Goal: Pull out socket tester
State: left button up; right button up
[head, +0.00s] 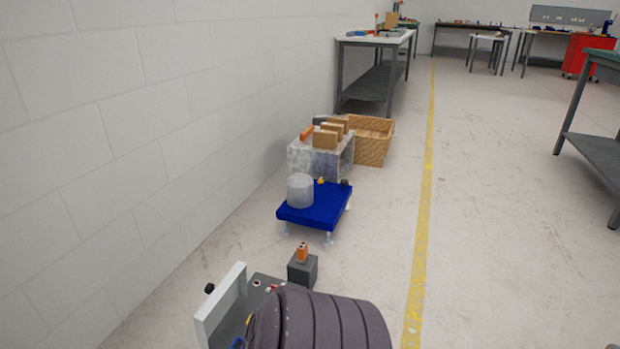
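A small orange object (302,252) stands upright on a dark grey block (303,271) on the floor at the lower middle. A small black piece (209,288) sticks out from the left side of a white upright panel (222,303) at the bottom. I cannot tell which of these, if either, is the socket tester. Neither of my grippers shows in the head view.
A dark ribbed round body (335,322) hides part of the panel's base. Behind stand a blue platform (325,207) with a grey cylinder (300,190), and a wooden crate (374,148). Floor right of the yellow line (425,190) is mostly clear; a table (597,150) stands far right.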

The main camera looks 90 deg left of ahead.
aim_at(301, 250)
jog(key=i+j+u, duration=0.5)
jog(key=u, duration=0.35)
jog(key=i+u, duration=0.8)
jog(key=i+l+u, duration=0.15)
jog(key=u, duration=0.3)
jog(key=i+u, duration=0.3)
jog(key=u, duration=0.15)
jog(key=i+l+u, duration=0.1)
jog(key=i+u, duration=0.15)
jog(key=u, duration=0.25)
jog(key=i+l+u, duration=0.2)
jog(key=u, duration=0.25)
jog(key=i+l+u, duration=0.25)
jog(key=u, duration=0.25)
jog(key=i+l+u, duration=0.15)
jog(key=u, duration=0.3)
jog(key=i+l+u, duration=0.1)
jog(key=l+u, duration=0.15)
jog(key=u, duration=0.15)
jog(key=i+l+u, duration=0.1)
jog(key=l+u, duration=0.15)
jog(key=u, duration=0.2)
jog(key=l+u, duration=0.25)
jog(key=u, duration=0.15)
